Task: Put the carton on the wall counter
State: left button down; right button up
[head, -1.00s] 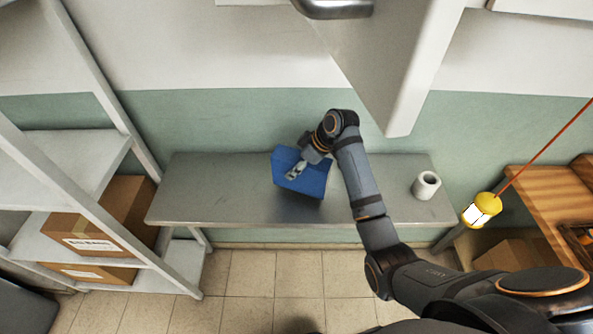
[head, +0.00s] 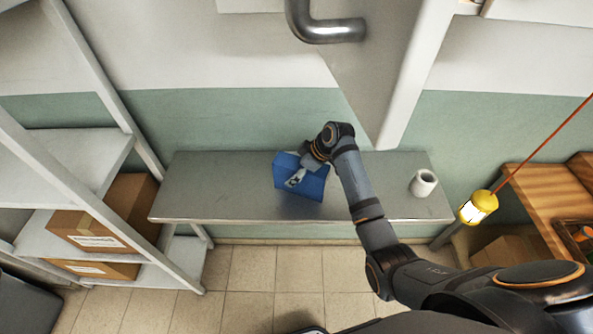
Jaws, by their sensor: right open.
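The carton is a blue box (head: 312,186) at the middle of the grey wall counter (head: 210,190), and it appears to rest on the counter top. My right gripper (head: 295,179) is at the carton's upper left part, over its top. Its jaws are open, and the fingers overlap the carton in this view, so I cannot tell whether they touch it. My left gripper is not in view.
A white roll-like jar (head: 423,183) stands at the counter's right end. A shelf rack with brown boxes (head: 104,218) is at the left. A yellow lantern (head: 478,207) hangs on a red cord at the right. The counter's left part is clear.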

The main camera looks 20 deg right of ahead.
jog(key=b+v, duration=0.2)
jog(key=v, duration=1)
jog(key=shift+r, duration=0.15)
